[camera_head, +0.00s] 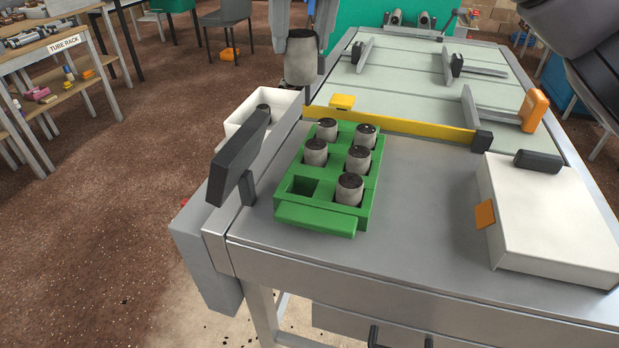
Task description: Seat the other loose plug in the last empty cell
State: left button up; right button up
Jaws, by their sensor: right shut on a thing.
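My right gripper (302,42) is at the top middle, shut on a grey paper plug (301,66) with a dark top. It holds the plug upright in the air, above and behind the white bin. The green tray (314,220) stands on the metal table. Several grey plugs with dark tops stand in its cells, such as the front right one (349,190). The front left cell (303,187) is empty. The white open bin (237,127) is at the tray's left, with a dark-topped thing, apparently a plug (263,110), inside. My left gripper is out of view.
A black upright handle (238,165) stands at the table's left edge, close to the tray and bin. A yellow bar (410,126) runs behind the tray. A white box (550,210) is at the right. The bare metal table (430,210) between is clear.

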notch_tip(320, 180, down, 19)
jog(key=shift+f+b, duration=0.2)
jog(key=shift+b, duration=0.3)
jog(key=shift+f, duration=0.2)
jog(key=shift+f, duration=0.25)
jog(key=o, duration=1)
jog(key=shift+r, duration=0.1)
jog(key=shift+o, duration=0.2)
jog(key=shift+r, duration=0.1)
